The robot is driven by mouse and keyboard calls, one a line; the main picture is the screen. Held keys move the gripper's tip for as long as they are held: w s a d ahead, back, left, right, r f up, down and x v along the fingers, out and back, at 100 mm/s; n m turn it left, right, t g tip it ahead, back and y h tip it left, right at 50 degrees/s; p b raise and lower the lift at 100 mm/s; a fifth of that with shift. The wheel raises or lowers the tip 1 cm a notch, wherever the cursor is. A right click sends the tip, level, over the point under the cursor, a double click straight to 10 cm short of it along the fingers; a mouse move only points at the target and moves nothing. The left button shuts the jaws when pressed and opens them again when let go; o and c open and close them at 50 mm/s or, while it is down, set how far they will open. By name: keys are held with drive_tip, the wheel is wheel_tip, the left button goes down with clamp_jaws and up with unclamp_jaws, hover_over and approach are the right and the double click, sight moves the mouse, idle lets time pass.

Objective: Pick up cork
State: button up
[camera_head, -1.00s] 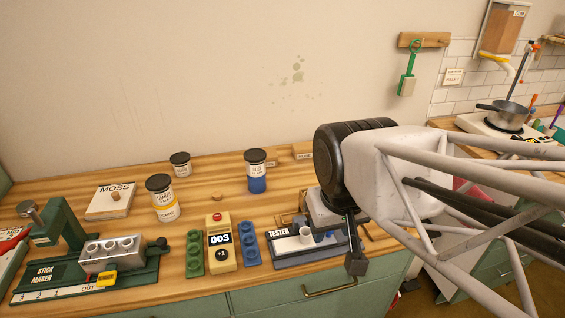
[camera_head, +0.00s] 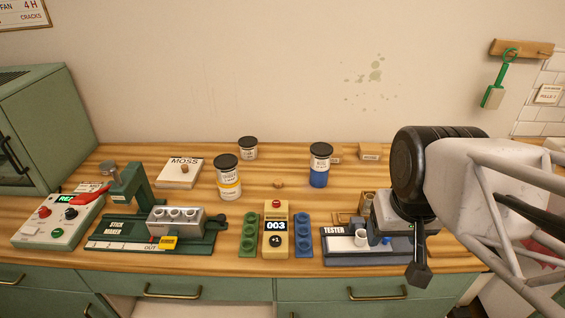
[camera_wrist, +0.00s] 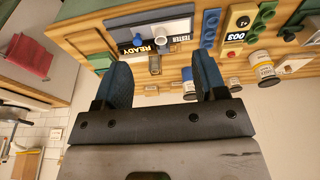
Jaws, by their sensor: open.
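A small tan cork (camera_head: 278,184) lies on the wooden table (camera_head: 125,157) behind the 003 counter, in the head view. In the wrist view my gripper (camera_wrist: 162,61) shows two blue fingers spread wide with nothing held. I cannot clearly pick out the cork in the wrist view.
The 003 counter (camera_head: 276,240) and blue strip (camera_head: 302,237) are in front. The tester (camera_head: 345,256) is near my gripper. Bare wood surrounds the cork.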

drive_tip(key=w+a+n, duration=0.3)
drive_tip(key=w+n, duration=0.1)
drive_tip(key=w, duration=0.8)
drive_tip(key=n+g, duration=0.3)
drive_tip(key=n, duration=1)
hover_over(279, 182)
wheel_tip(279, 182, down, 17)
drive_tip(key=shift+d, duration=0.15)
drive_tip(key=shift+w+f, duration=0.1)
drive_tip(key=shift+f, duration=0.1)
drive_tip(key=shift+f, duration=0.1)
drive_tip(key=shift+f, duration=1.15)
drive_tip(key=shift+f, duration=0.15)
